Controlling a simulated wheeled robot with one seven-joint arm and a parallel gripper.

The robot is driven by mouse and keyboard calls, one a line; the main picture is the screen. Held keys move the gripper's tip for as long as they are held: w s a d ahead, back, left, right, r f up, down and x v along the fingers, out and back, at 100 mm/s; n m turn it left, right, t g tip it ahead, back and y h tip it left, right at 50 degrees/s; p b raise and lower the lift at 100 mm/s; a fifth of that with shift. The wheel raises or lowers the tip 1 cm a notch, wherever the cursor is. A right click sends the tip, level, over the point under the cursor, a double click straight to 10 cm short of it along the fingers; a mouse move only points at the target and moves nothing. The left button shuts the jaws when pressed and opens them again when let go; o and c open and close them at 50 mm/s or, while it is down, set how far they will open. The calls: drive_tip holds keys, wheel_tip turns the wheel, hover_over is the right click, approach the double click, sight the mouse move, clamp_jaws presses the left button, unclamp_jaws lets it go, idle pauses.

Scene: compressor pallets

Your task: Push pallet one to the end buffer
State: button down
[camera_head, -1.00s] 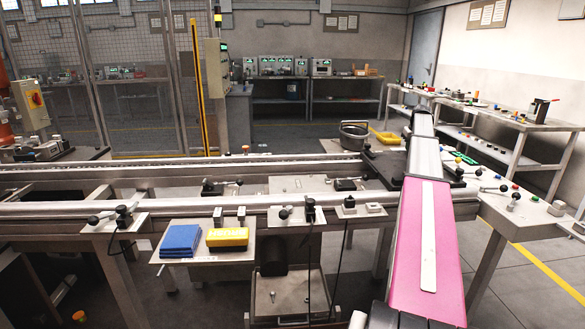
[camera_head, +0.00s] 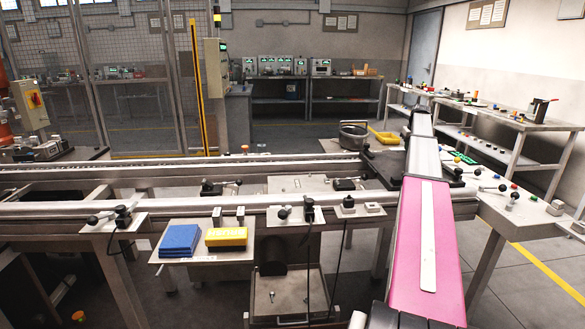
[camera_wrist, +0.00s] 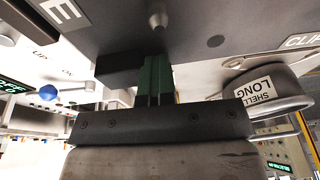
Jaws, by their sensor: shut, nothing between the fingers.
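A dark flat pallet (camera_head: 383,163) sits at the right end of the rail line in the head view. A grey metal ring (camera_head: 353,135) stands at its far left side; in the wrist view a round shell part (camera_wrist: 268,88) shows with an upside-down "SHELL LONG" label. The wrist view also shows a grey plate (camera_wrist: 255,18) with partly cut-off lettering. My gripper's dark green fingers (camera_wrist: 155,78) are together and empty, close to that plate; I cannot tell whether they touch it. In the head view my arm hides the gripper. No pallet number is readable.
Two parallel rails (camera_head: 200,205) run left from the pallet. Levers and small clamps sit along them. A side shelf holds blue pads (camera_head: 180,240) and a yellow block (camera_head: 226,237). Buttons and knobs stand on a ledge (camera_head: 530,215) at right. Open floor lies beyond.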

drive_tip(key=shift+h, duration=0.3)
drive_tip(key=d+r, duration=0.2)
drive_tip(key=r, duration=0.1)
drive_tip(key=d+r, duration=0.1)
drive_tip(key=shift+w+d+r, duration=0.1)
drive_tip(key=shift+w+r, duration=0.1)
drive_tip(key=shift+w, duration=0.2)
drive_tip(key=shift+s+d+r, duration=0.15)
drive_tip(key=shift+r, duration=0.15)
drive_tip(key=shift+s+a+r, duration=0.1)
drive_tip(key=shift+a+r, duration=0.15)
drive_tip(key=shift+r, duration=0.45)
drive_tip(key=shift+s+a+r, duration=0.1)
drive_tip(key=shift+a+r, duration=0.2)
drive_tip(key=shift+r, duration=0.45)
drive_tip(key=shift+a+r, duration=0.25)
drive_tip(key=shift+r, duration=0.45)
